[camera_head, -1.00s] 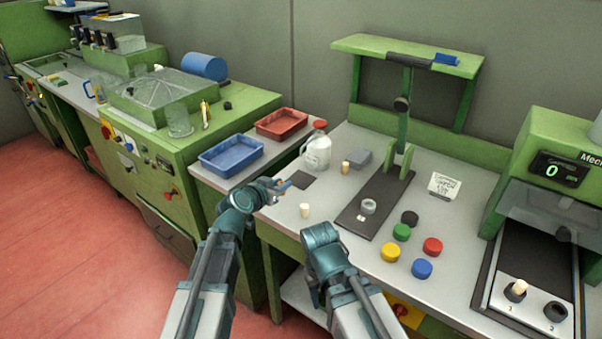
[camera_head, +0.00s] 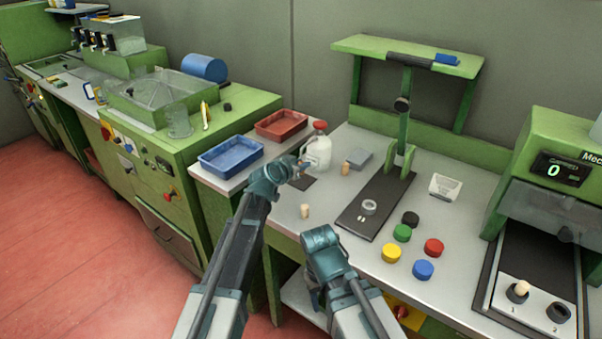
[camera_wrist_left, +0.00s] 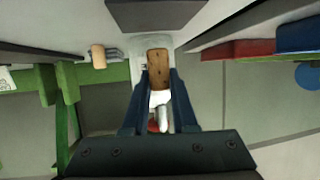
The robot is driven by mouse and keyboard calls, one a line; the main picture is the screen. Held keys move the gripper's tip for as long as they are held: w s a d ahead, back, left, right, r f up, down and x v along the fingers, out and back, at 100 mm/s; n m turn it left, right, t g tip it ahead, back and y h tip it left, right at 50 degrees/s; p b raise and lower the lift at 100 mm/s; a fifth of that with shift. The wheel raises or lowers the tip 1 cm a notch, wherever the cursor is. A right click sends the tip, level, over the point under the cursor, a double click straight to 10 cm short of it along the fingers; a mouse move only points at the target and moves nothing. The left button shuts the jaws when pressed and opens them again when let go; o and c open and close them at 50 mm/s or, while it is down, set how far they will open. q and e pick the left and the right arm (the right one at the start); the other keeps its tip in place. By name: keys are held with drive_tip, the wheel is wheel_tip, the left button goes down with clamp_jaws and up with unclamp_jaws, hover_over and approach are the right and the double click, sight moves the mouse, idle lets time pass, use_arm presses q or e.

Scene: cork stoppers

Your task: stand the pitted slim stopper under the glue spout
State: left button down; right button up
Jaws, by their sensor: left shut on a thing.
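My left gripper (camera_head: 303,170) is shut on the pitted slim stopper, a brown cork with dark pits that shows between the fingers in the left wrist view (camera_wrist_left: 158,74). In the head view, the gripper is over the dark mat (camera_head: 305,184), close to the white glue jug (camera_head: 319,152) with its red cap. The held stopper is too small to make out there. In the wrist view, the jug (camera_wrist_left: 160,99) appears behind the stopper, partly hidden by it and the fingers. The spout cannot be told clearly. My right arm is at bottom centre; its gripper's fingers do not show.
A pale cork (camera_head: 305,211) stands at the table's front edge and another cork (camera_head: 346,167) stands right of the jug. The blue tray (camera_head: 231,172) and red tray (camera_head: 262,137) are left. The press's dark base (camera_head: 352,222) and several coloured caps are right.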

use_arm(q)
drive_tip(key=shift+f+b, duration=0.95)
drive_tip(key=shift+f, duration=0.4)
drive_tip(key=shift+f, duration=0.15)
drive_tip(key=c, duration=0.7)
unclamp_jaws()
drive_tip(key=shift+r, duration=0.3)
drive_tip(key=p+v, duration=0.4)
drive_tip(key=v, duration=0.8)
drive_tip(key=shift+p, duration=0.35)
